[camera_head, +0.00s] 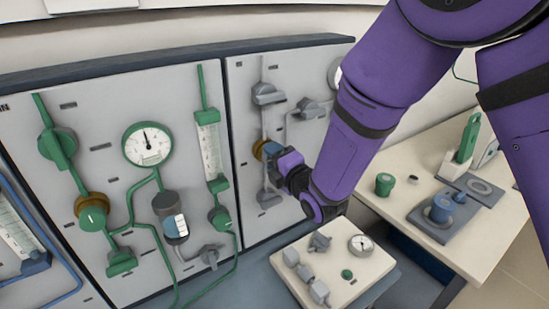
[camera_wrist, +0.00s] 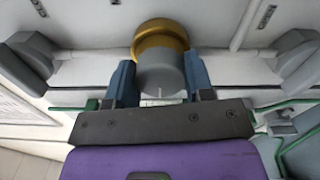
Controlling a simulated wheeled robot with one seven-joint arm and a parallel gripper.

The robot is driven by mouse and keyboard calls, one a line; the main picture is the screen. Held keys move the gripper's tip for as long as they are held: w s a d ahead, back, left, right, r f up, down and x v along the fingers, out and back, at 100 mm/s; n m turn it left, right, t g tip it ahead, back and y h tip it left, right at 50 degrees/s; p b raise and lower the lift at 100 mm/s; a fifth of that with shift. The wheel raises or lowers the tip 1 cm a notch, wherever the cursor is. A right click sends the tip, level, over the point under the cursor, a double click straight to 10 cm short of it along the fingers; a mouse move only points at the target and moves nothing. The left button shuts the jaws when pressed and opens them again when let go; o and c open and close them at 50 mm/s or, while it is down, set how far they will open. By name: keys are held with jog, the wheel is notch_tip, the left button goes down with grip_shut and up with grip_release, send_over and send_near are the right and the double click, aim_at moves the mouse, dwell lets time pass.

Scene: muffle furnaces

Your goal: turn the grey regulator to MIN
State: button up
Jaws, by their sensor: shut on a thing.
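The grey regulator (camera_wrist: 160,72) is a round grey knob with a brass collar (camera_wrist: 160,36) behind it, on the right-hand grey panel. My gripper (camera_wrist: 160,84) is at the knob, with one blue finger on each side, and is shut on it. In the head view, my gripper (camera_head: 274,160) reaches the panel from the right and hides most of the knob. Part of the brass collar (camera_head: 258,150) shows at its left. A small pale line shows on the knob's face in the wrist view. No MIN mark can be read.
Grey valves (camera_head: 268,95) and pipes surround the regulator closely. The left panel holds green piping, a dial gauge (camera_head: 148,144) and a green knob with brass collar (camera_head: 92,212). A low tray (camera_head: 330,290) with fittings stands below. A bench (camera_head: 400,205) with several items is at right.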

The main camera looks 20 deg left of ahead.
jog(key=shift+n, duration=0.3)
jog(key=o, duration=0.9)
jog(key=shift+o, duration=0.2)
jog(key=v, duration=1)
jog(key=shift+s+d, duration=0.25)
jog(key=shift+s, duration=0.1)
